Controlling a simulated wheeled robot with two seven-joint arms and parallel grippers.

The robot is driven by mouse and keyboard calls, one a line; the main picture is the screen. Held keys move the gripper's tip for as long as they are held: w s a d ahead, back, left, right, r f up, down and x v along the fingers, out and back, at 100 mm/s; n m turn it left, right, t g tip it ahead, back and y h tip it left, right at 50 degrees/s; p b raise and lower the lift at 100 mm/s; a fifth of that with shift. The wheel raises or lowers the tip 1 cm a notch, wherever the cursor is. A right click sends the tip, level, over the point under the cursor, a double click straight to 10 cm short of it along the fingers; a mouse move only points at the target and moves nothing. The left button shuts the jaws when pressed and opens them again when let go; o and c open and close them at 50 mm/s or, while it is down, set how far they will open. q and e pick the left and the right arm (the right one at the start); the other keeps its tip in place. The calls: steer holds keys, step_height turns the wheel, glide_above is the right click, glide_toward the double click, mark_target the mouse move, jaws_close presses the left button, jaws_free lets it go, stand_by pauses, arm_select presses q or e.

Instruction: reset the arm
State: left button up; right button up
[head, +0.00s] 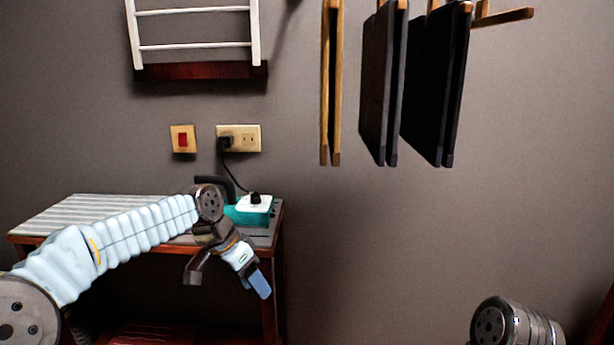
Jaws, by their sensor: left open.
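My left arm reaches in from the left in the head view. Its gripper (225,268) hangs in front of the right front part of a small table (60,225), pointing down. It is open: a dark finger is on the left and a pale part with a blue tip is on the right. I see nothing held between them, and I cannot tell whether the pale part belongs to the gripper. Only a metal link of my right arm shows at the lower right; my right gripper is out of the picture.
A black plug and cord hang from a wall socket (247,138), beside a red switch (183,139). Dark boards (383,85) hang on the wall above right. The wall area below them is clear.

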arm_select(q)
steer(key=s+d+f+n, duration=0.1)
steer(key=s+f+n, duration=0.25)
steer(key=f, duration=1.15)
steer(key=s+d+f+n, duration=0.2)
steer(key=s+f, duration=0.2)
steer(key=f, duration=1.1)
steer(key=s+a+f+n, duration=0.1)
steer(key=s+f+n, duration=0.1)
steer(key=s+f, duration=0.4)
steer(key=s+a+f+n, duration=0.1)
steer(key=s+f, duration=0.5)
steer(key=s, duration=0.6)
steer(key=shift+n+g, duration=0.4)
steer(key=shift+n, duration=0.45)
steer(key=shift+a, duration=0.1)
steer(key=shift+c, duration=0.3)
